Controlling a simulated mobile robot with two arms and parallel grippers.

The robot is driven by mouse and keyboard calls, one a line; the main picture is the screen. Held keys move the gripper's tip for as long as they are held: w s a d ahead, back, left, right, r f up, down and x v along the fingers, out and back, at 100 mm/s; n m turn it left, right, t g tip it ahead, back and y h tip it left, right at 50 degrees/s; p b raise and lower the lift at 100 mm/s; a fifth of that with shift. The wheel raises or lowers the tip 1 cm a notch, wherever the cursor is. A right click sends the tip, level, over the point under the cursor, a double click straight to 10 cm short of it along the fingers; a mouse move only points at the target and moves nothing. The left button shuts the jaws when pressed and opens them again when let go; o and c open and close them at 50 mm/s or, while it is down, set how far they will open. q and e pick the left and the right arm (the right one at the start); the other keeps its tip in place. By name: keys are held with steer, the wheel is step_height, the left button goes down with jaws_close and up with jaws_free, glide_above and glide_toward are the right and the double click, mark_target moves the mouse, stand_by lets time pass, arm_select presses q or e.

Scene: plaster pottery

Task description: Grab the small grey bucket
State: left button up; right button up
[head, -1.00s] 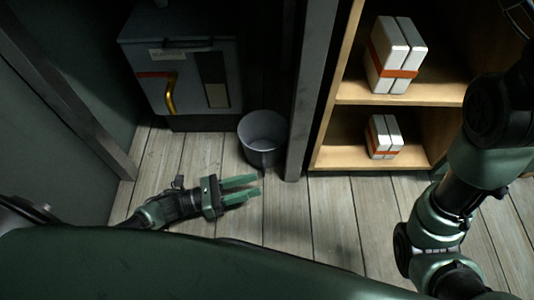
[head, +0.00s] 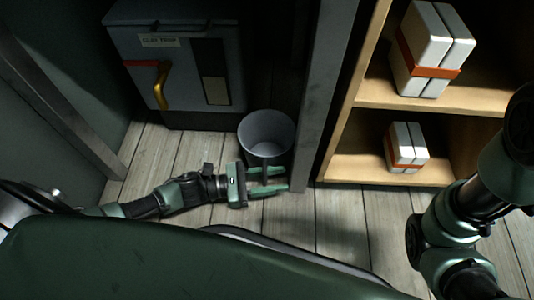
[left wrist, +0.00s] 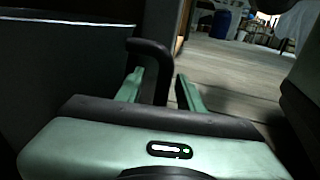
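The small grey bucket (head: 266,130) stands upright and empty on the wooden floor, between the grey cabinet and a dark post. My left gripper (head: 284,179) is low in front of the bucket, its fingers pointing right. The upper finger overlaps the bucket's lower edge in the head view; I cannot tell whether they touch.
A grey cabinet (head: 185,75) with a yellow handle stands behind the bucket. The dark post (head: 332,85) rises just right of it. A wooden shelf (head: 385,105) farther right holds white boxes with orange bands (head: 432,50). Floor planks (head: 340,225) are clear in front.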

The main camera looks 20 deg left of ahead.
arm_select(q)
jaws_close()
stand_by(1.4)
